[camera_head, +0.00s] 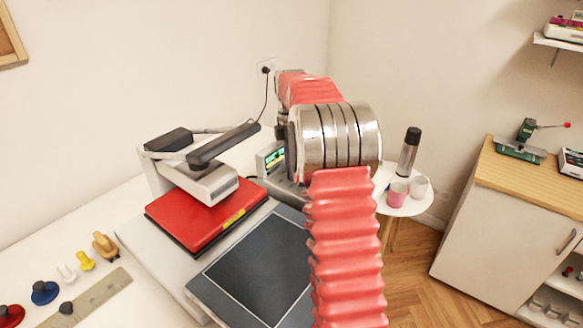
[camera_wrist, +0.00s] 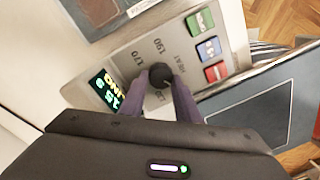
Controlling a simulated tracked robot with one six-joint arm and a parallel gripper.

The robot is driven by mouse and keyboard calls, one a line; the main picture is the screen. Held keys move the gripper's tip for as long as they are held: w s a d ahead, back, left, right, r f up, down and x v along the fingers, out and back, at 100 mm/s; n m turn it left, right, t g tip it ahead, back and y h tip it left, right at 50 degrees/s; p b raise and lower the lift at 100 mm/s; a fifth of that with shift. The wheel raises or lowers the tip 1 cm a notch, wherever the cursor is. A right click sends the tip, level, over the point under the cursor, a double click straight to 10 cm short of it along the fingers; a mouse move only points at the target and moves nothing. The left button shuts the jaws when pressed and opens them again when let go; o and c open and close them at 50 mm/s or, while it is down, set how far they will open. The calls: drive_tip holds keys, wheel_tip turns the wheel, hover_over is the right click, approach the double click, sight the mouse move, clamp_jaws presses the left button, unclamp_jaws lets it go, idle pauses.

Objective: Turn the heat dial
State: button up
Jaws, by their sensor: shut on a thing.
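The heat dial (camera_wrist: 160,75) is a round black knob on a grey control panel (camera_wrist: 135,57), with the numbers 170 and 190 printed around it. My gripper (camera_wrist: 159,84) has its two purple-grey fingers on either side of the dial in the wrist view, shut on it. A lit display (camera_wrist: 108,91) with green and yellow characters is left of the dial. In the head view, the control box (camera_head: 268,160) of the heat press shows partly behind my arm. My gripper and the dial are hidden there.
The red heat press plate (camera_head: 205,218) and its black handle (camera_head: 222,143) are left of my arm; the dark lower pad (camera_head: 262,262) is in front. Green (camera_wrist: 200,21), blue (camera_wrist: 208,48) and red (camera_wrist: 215,72) buttons sit right of the dial. A round table (camera_head: 405,203) holds cups and a flask.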

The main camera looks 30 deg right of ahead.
drive_tip(key=shift+w+a+r, duration=0.1)
drive_tip(key=o, duration=1)
drive_tip(key=shift+o, duration=0.2)
wheel_tip(320, 180, up, 14)
drive_tip(key=shift+w+f, duration=0.25)
drive_tip(key=shift+w, duration=0.1)
drive_tip(key=shift+s, duration=0.1)
idle(0.5)
